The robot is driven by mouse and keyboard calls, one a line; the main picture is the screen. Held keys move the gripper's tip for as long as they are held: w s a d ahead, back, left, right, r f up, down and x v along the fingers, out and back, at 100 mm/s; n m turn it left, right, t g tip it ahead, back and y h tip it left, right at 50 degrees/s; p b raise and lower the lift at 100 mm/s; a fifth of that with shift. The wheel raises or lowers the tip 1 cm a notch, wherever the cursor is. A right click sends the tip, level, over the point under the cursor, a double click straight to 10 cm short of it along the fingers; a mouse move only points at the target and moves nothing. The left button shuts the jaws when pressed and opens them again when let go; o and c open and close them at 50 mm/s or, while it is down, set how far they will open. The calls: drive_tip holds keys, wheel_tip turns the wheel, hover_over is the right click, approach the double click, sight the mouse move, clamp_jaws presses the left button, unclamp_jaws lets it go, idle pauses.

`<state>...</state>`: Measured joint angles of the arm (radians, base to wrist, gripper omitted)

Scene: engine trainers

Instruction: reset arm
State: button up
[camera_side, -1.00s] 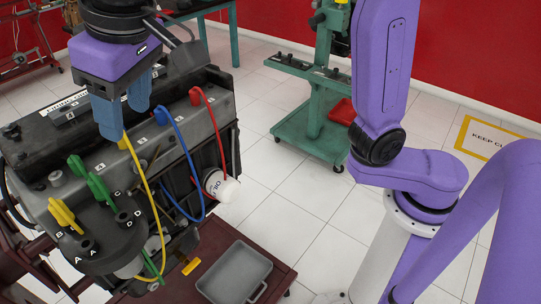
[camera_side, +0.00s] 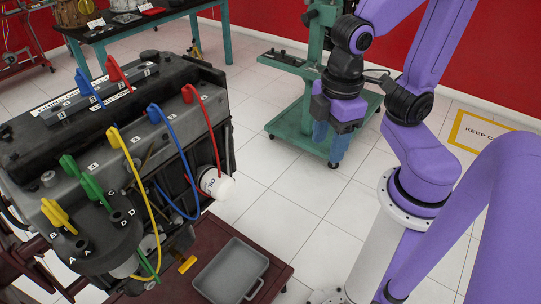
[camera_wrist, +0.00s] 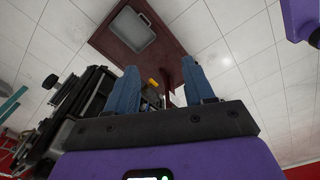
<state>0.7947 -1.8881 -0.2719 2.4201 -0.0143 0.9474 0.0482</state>
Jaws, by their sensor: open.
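My gripper (camera_side: 329,134) hangs in the air to the right of the engine, in front of the green wheeled stand in the side view. Its two blue fingers point down; in the wrist view the gripper (camera_wrist: 160,82) shows them apart with nothing between them. The engine (camera_side: 120,150) stands at the left, with yellow, green, blue and red plug wires on it. A yellow plug (camera_side: 115,138) sits at the engine's side with its cable curving down. In the wrist view the engine (camera_wrist: 85,105) is at the left.
A dark red cart (camera_side: 210,236) bears a grey tray (camera_side: 232,272) and a yellow piece (camera_side: 187,264). The green stand (camera_side: 290,119) is behind my gripper. A green-legged table (camera_side: 140,22) stands at the back left. Open tiled floor lies between cart and stand.

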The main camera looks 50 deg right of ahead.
drive_tip(key=shift+s+d+f+n, duration=0.15)
drive_tip(key=shift+s+d+f, duration=0.2)
drive_tip(key=shift+s+d, duration=0.25)
drive_tip(key=shift+s+d+f+n, duration=0.15)
drive_tip(key=shift+s+d+f, duration=0.2)
drive_tip(key=shift+s+d, duration=0.25)
